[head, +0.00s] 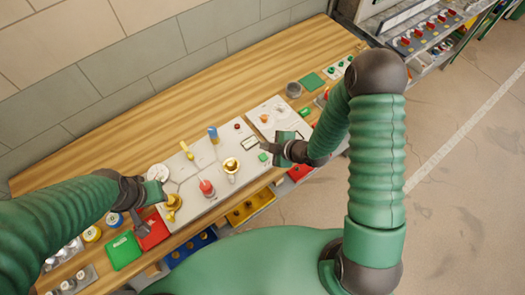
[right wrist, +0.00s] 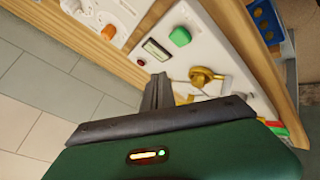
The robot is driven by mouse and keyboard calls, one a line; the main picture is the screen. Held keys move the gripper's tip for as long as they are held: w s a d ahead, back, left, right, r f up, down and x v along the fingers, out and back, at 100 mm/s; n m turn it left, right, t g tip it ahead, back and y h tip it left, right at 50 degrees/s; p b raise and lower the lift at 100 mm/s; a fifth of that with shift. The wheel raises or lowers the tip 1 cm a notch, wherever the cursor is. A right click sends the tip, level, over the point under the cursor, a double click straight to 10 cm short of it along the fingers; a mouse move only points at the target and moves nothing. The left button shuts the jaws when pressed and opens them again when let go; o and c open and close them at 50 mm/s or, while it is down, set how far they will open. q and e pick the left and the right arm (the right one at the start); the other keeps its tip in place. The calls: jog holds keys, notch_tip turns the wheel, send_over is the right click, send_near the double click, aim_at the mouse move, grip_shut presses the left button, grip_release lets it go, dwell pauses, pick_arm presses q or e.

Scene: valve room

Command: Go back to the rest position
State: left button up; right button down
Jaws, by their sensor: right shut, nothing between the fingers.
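A light grey valve panel (head: 203,168) lies on the wooden bench. It carries a yellow lever (head: 187,150), a blue handle (head: 213,134), a red knob (head: 206,187), a brass valve (head: 231,165) and a green button (head: 263,157). My right gripper (head: 272,148) is shut and empty over the panel's right end, near the button and a small display (head: 250,143). In the right wrist view its closed fingers (right wrist: 157,90) point at the panel beside the brass valve (right wrist: 203,76). My left gripper (head: 152,192) is at the panel's left end; its fingers are unclear.
A second white panel (head: 277,116), a grey cup (head: 293,89) and a green square (head: 312,80) are farther right. Green (head: 123,251) and red (head: 152,231) bins are at the bench's front left. A shelf (head: 425,38) stands at upper right. The floor (head: 465,190) at right is clear.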

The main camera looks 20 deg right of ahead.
jog(key=s+d+m+g+h+b, duration=0.2)
jog(key=d+m+h+b, duration=0.1)
jog(key=d+m+b, duration=0.25)
jog(key=s+r+m+g+h+b, duration=0.1)
jog(key=s+r+m+g+b, duration=0.1)
jog(key=s+m+b, duration=0.4)
jog(key=shift+s+a+r+m+g+h, duration=0.35)
jog(key=shift+s+m+g, duration=0.25)
jog(key=shift+s+m, duration=1.8)
jog(key=shift+s+n, duration=0.55)
jog(key=shift+s, duration=0.1)
jog(key=shift+a, duration=0.1)
jog(key=c, duration=2.1)
grip_release()
jog(key=shift+c, duration=0.2)
